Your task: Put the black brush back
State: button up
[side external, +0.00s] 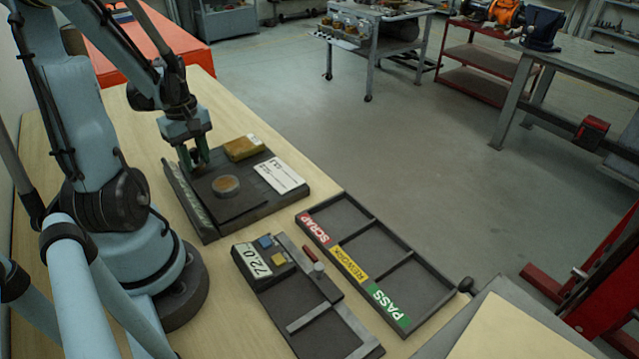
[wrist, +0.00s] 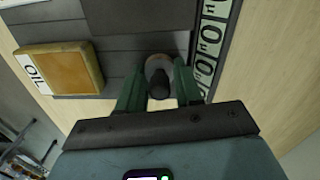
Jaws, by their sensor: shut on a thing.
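My gripper (side external: 195,164) is over the left back part of a dark tray (side external: 235,216) in the side view. In the wrist view its green fingers (wrist: 160,82) are shut on the black brush (wrist: 160,88), seen end-on as a dark knob with a paler round part beyond it. The brush's far end is hidden, and I cannot tell whether it touches the tray. The tray also holds a yellow-brown pad marked OIL (wrist: 65,70), which shows in the side view (side external: 243,148), and a round grey disc with a brown top (side external: 226,185).
A white card (side external: 279,175) lies on the tray's right side. A lettered strip (wrist: 213,40) runs along the tray edge. In front stand a gauge fixture (side external: 290,290) reading 72.0 and a SCRAP, REWORK, PASS tray (side external: 408,259). Bare wooden bench (side external: 235,110) lies behind.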

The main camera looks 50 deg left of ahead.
aim_at(192, 149)
jog(key=shift+f, duration=0.15)
jog(key=o, duration=0.8)
notch_tip(192, 149, up, 12)
jog(key=w+d+m+t, duration=0.3)
jog(key=w+d+m, duration=0.3)
jog(key=d+m, duration=0.4)
jog(key=w+d+m+t, duration=0.4)
jog(key=w+d+m, duration=0.2)
jog(key=d+m, duration=0.4)
jog(key=d, duration=0.4)
jog(key=shift+w+d+f, duration=0.3)
jog(key=shift+w, duration=0.1)
